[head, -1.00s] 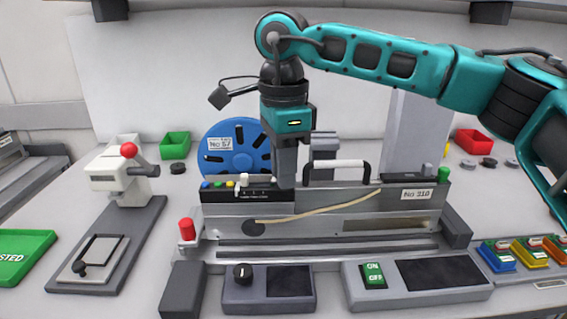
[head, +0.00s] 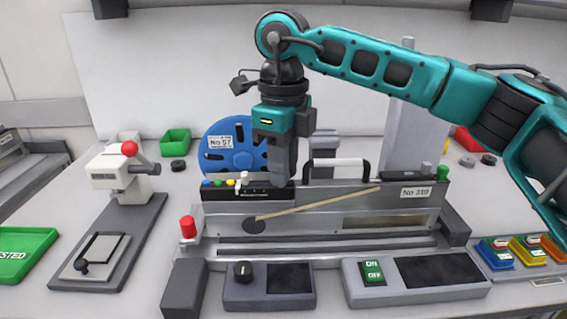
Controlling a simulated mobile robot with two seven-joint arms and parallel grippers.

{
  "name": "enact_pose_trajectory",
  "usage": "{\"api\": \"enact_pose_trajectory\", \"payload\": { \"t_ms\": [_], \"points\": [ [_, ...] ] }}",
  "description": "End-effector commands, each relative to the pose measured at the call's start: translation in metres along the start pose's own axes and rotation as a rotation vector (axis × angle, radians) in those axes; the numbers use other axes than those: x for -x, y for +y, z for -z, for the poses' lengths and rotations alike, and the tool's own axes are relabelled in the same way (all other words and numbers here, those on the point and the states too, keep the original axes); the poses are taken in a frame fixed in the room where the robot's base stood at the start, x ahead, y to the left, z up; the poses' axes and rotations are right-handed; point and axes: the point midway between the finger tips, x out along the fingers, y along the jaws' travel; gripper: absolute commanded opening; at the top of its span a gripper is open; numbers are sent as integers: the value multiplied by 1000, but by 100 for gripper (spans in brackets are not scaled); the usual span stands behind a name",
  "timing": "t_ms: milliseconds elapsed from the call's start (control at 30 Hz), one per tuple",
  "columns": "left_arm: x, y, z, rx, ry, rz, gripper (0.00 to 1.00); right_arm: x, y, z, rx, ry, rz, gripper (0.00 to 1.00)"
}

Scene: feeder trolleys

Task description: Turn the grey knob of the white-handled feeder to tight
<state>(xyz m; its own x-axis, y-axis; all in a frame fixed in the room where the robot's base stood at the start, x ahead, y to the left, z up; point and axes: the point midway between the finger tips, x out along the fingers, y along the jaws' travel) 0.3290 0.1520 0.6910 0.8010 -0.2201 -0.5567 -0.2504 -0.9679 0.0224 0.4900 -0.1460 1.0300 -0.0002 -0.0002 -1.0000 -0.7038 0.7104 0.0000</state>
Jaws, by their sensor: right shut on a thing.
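The white-handled feeder (head: 330,197) stands on the bench fixture in the middle, with a white bar handle (head: 338,162) on black posts. My right gripper (head: 282,180) points straight down at the feeder's top edge, left of the handle and beside the black panel. It is shut on the grey knob, which its fingers hide. How tight the knob is cannot be seen. My left gripper is not in view.
A blue reel (head: 222,147) stands behind the feeder. A red knob post (head: 188,228) is at front left, a black dial box (head: 243,272) and green ON/OFF switch box (head: 373,270) in front. A white press (head: 120,172) stands left, a green tray (head: 25,252) far left.

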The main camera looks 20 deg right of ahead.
Motion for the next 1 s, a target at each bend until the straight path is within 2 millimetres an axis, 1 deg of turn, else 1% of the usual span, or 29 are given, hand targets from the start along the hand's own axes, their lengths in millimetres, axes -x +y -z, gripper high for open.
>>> {"api": "enact_pose_trajectory", "payload": {
  "t_ms": [267, 633, 667, 900, 1000],
  "points": [
    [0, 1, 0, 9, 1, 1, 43, 0, 0, 0, -49, -2, 0, 0],
    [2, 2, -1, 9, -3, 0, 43, 0, 0, 0, -52, -2, 0, 0],
    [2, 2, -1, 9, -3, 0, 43, 0, 0, 0, -52, -2, 0, 24],
    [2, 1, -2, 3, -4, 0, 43, 0, 0, 0, -51, -1, 0, 47],
    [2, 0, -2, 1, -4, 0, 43, 0, 0, 0, -51, -1, 0, 47]
  ]
}}
